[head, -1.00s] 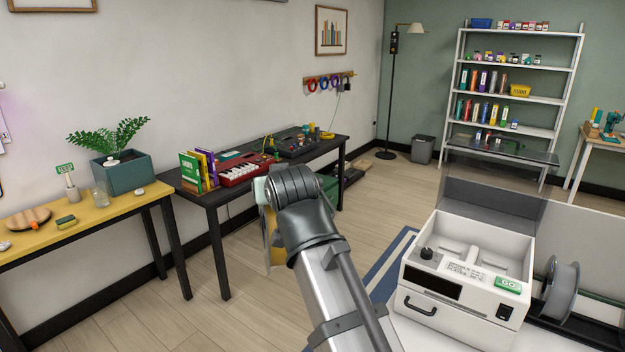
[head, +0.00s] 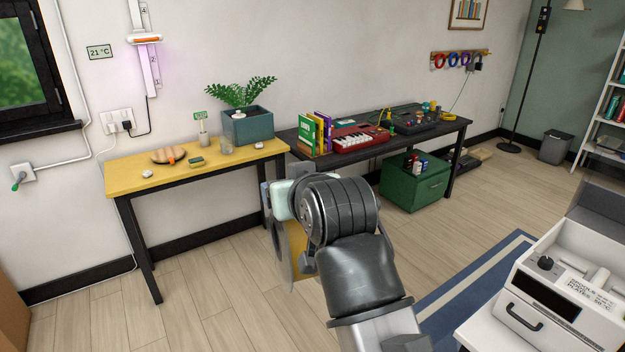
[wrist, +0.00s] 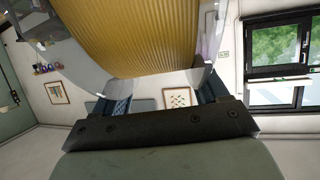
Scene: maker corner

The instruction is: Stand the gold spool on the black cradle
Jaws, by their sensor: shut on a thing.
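The gold spool (wrist: 150,35) fills the top of the wrist view, with ribbed gold windings and clear or grey flanges. My gripper (wrist: 162,84) is shut on it, a finger at each side. In the head view the gold spool (head: 296,248) hangs beyond my wrist over the floor, partly hidden by my arm. My fingers are hidden there. The black cradle does not show in either view now.
A white machine (head: 570,290) stands at the lower right. A yellow table (head: 130,178) and a dark table (head: 375,152) line the wall, with a green cabinet (head: 412,190) beneath the dark one. Open wood floor lies at the lower left.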

